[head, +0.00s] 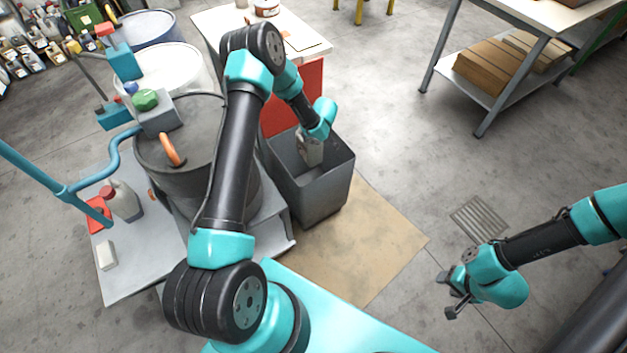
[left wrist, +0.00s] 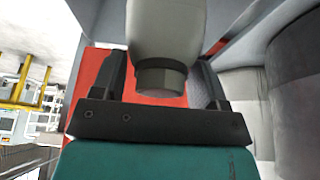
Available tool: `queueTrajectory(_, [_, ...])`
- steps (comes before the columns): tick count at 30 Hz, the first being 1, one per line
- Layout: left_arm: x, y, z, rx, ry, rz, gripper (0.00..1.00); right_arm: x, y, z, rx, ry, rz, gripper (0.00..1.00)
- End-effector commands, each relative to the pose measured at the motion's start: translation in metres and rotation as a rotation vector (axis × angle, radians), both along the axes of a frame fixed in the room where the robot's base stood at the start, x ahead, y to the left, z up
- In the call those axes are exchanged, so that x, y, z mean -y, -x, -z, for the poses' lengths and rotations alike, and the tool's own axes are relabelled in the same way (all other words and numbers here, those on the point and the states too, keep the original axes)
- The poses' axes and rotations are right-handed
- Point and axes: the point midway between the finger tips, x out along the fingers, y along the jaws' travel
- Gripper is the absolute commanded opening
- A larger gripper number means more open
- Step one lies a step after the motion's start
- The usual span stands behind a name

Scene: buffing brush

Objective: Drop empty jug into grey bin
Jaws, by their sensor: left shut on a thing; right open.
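The empty jug (head: 311,152), pale grey, hangs over the mouth of the grey bin (head: 315,205) in the head view. My left gripper (head: 312,138) is shut on it from above; the arm partly hides the contact. In the left wrist view the pale jug body (left wrist: 165,25) and its grey cap (left wrist: 162,79) lie between the two dark fingers of my left gripper (left wrist: 162,65). The jug's lower end is at or just below the bin's rim; the exact depth is unclear. My right gripper (head: 448,296) is open and empty over the floor at the lower right.
A red cabinet (head: 293,105) is behind the bin. A tan mat (head: 380,240) and open floor lie to its right.

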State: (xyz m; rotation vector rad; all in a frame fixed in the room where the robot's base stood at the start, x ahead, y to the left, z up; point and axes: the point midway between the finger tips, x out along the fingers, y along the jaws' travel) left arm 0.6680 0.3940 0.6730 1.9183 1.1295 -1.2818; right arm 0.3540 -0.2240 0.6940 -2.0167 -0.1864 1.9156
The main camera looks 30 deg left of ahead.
Motion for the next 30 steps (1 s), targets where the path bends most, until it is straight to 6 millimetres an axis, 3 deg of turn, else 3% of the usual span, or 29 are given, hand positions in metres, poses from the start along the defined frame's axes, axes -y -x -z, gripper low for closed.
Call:
queueTrajectory(9, [-0.001,0.0,0.029,0.0,0.0,-0.001,0.31,0.0,0.0,0.0,0.0,0.0,0.0,0.48])
queueTrajectory(20, [0.0,0.0,0.032,0.0,0.0,0.0,0.31,0.0,0.0,0.0,0.0,0.0,0.0,0.48])
queueTrajectory(21, [0.0,0.0,0.032,0.0,0.0,0.0,0.7,0.0,0.0,0.0,0.0,0.0,0.0,0.48])
queueTrajectory(30, [0.0,0.0,0.032,0.0,0.0,0.0,0.97,0.0,0.0,0.0,0.0,0.0,0.0,0.48])
